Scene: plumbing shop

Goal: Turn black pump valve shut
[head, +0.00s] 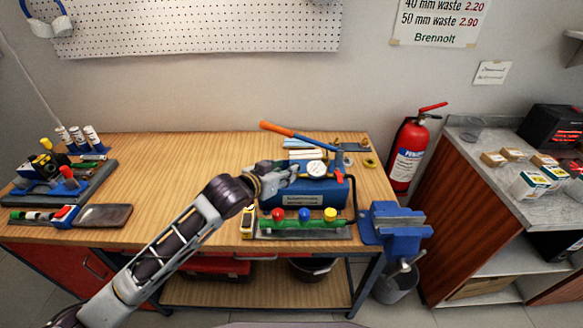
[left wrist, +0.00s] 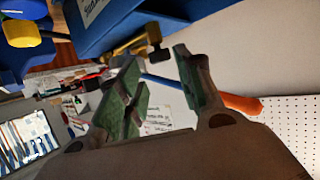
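The blue test pump (head: 312,188) stands on the wooden bench, with a round white gauge and an orange-ended lever. In the left wrist view the pump's blue body (left wrist: 100,22) fills the top. The black pump valve (left wrist: 158,52) sits on a brass stem at the pump's side there; I cannot make it out in the head view, where my gripper covers that area. My left gripper (head: 288,170) is at the pump's left side. In the left wrist view its green-padded fingers (left wrist: 156,62) are apart, with the valve around the gap at their tips; I cannot tell if they touch it. My right gripper is not in view.
A green rack (head: 300,232) with red, blue and yellow knobs lies in front of the pump. The pump's orange lever (head: 276,127) slants above it. A blue vise (head: 398,228) is at the bench's right corner. The bench's left middle is clear.

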